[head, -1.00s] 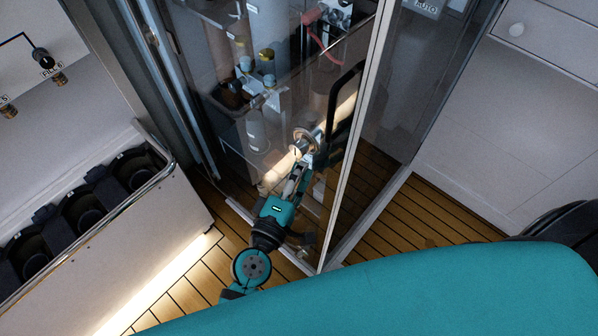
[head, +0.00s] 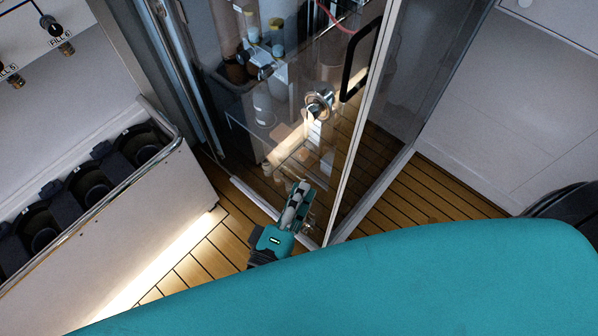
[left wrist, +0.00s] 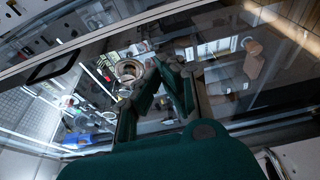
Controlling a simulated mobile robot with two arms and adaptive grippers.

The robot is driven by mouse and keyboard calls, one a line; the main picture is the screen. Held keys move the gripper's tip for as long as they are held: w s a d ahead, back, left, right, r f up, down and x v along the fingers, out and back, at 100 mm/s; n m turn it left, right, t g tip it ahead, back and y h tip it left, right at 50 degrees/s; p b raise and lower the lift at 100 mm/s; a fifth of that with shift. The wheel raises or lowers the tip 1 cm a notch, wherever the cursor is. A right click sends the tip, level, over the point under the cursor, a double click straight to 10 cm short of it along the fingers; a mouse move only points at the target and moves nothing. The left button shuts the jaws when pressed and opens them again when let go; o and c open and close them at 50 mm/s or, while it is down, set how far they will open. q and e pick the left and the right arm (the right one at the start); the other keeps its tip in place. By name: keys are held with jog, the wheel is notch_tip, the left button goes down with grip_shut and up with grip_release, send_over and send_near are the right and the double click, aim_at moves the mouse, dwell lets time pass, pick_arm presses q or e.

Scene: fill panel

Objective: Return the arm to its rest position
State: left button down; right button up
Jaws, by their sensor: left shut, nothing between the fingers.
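My left gripper (head: 298,190) is shut and empty in the head view, just in front of the lower part of a glass door (head: 250,150). The round metal knob (head: 319,103) on the door is above the fingertips and apart from them. In the left wrist view the gripper (left wrist: 166,66) shows from behind, with the glass ahead of it and the knob (left wrist: 128,71) left of the fingers. My right gripper is not in view.
A black door handle (head: 346,85) sits above the knob. Bottles and pipes stand behind the glass. A white rack (head: 150,222) with several black round holders is at left. A white cabinet (head: 500,120) is at right. Wooden floor (head: 195,258) is bare between.

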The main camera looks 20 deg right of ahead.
pick_arm(q)
jog(key=shift+s, duration=0.2)
jog(key=s+a+f+m+g+y, duration=0.15)
jog(key=a+f, duration=0.35)
jog(key=f, duration=0.7)
jog(key=s+a+f+m+g+y, duration=0.1)
jog(key=a+f+m+g+y, duration=0.2)
jog(key=f, duration=0.8)
jog(key=s+a+f+m+g+y, duration=0.1)
jog(key=a+f+m+y, duration=0.15)
jog(key=a+f, duration=0.65)
jog(key=s+a+f+m+g+y, duration=0.4)
jog(key=s+a+f+g+y, duration=0.1)
jog(key=s+a+f, duration=1.1)
jog(key=s+f+g, duration=0.1)
jog(key=s+f, duration=0.2)
jog(key=f, duration=0.1)
jog(key=shift+s+m+g, duration=0.35)
jog(key=shift+m, duration=0.05)
